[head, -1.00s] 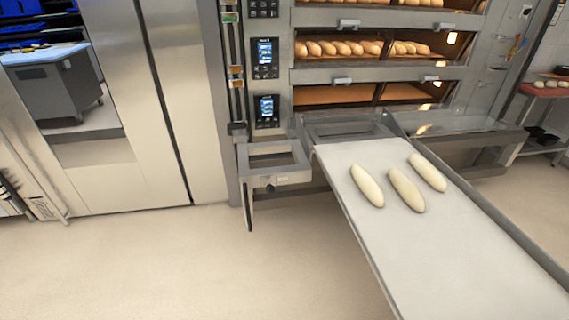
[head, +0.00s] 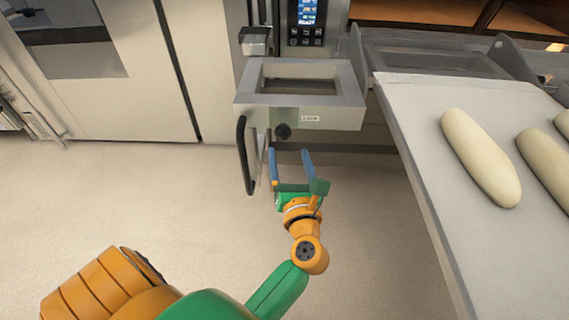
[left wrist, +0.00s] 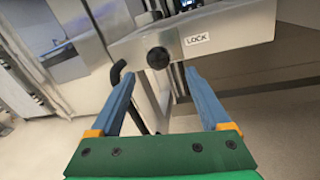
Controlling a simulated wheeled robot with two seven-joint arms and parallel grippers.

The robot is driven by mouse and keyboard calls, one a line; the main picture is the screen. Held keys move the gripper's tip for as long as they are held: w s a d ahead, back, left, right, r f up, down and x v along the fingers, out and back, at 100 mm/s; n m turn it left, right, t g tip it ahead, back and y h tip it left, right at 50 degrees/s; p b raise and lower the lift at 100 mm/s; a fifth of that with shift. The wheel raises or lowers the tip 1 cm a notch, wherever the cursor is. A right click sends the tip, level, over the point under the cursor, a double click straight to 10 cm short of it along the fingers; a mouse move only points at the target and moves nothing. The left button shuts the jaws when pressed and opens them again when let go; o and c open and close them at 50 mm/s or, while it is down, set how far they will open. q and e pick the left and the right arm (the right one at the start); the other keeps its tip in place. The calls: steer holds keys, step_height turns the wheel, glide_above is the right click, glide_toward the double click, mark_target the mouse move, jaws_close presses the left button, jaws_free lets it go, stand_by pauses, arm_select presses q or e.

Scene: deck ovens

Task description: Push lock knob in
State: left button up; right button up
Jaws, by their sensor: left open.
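The lock knob (head: 283,131) is a round black knob on the front of a grey metal frame (head: 243,99), left of a white "LOCK" label (head: 310,118). It also shows in the left wrist view (left wrist: 158,58), beyond and between my fingers. My left gripper (head: 290,152) is open, with two blue fingers just below the knob in the head view. Nothing is between the fingers, and they look apart from the knob. My right gripper is not in view.
A black curved handle (head: 243,155) hangs beside the knob on the left. A pale loading board (head: 430,150) with several dough loaves (head: 480,157) lies to the right. An oven control panel (head: 306,20) is above. The floor at left is clear.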

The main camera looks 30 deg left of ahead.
mark_target(284, 139)
arm_select(q)
steer(key=shift+n, duration=0.3)
steer(key=x, duration=0.7)
steer(key=shift+s+a, duration=0.1)
jaws_close()
